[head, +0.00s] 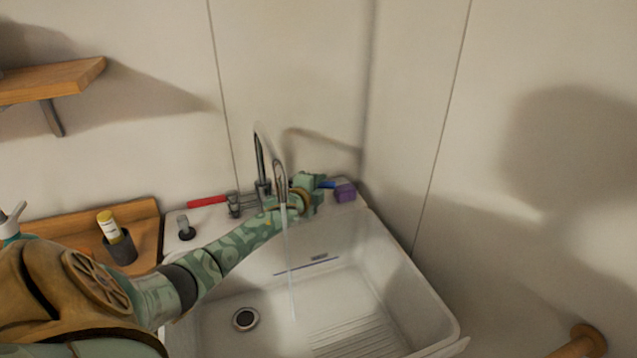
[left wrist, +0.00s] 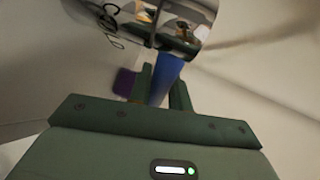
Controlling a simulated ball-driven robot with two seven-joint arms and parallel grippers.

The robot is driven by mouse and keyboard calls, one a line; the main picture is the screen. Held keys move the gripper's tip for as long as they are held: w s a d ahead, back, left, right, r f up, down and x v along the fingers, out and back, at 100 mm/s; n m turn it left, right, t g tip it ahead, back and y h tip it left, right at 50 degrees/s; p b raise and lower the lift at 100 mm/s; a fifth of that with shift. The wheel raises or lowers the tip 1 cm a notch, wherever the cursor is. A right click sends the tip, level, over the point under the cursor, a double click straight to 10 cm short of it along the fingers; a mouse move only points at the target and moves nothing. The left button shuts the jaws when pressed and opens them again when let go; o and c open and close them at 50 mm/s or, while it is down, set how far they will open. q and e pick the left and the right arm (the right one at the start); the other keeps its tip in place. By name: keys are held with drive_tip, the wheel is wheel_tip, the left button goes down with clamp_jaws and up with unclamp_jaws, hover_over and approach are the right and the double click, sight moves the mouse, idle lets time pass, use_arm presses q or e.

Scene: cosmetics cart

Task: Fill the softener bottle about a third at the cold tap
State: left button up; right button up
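The chrome tap (head: 262,165) stands at the back of the white sink (head: 385,235), and a thin stream of water (head: 289,265) runs from its spout into the basin. My left gripper (head: 318,183) is behind the spout at the blue cold handle (head: 329,185). In the left wrist view its fingers (left wrist: 163,92) stand close on either side of the blue handle (left wrist: 168,72) and appear shut on it. The red handle (head: 207,201) is on the left of the tap. I cannot make out a softener bottle under the stream. My right gripper is not in view.
A purple block (head: 345,191) lies beside the blue handle. A dark cup (head: 119,248) with a yellow-capped tube stands on the wooden counter at left, near a spray bottle (head: 14,221). The basin is empty around its drain (head: 245,319). A wooden shelf (head: 50,80) is above.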

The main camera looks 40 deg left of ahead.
use_arm(q)
drive_tip(key=o, duration=0.4)
drive_tip(key=p+v, duration=0.5)
drive_tip(key=v, duration=1.1)
drive_tip(key=shift+s, duration=0.15)
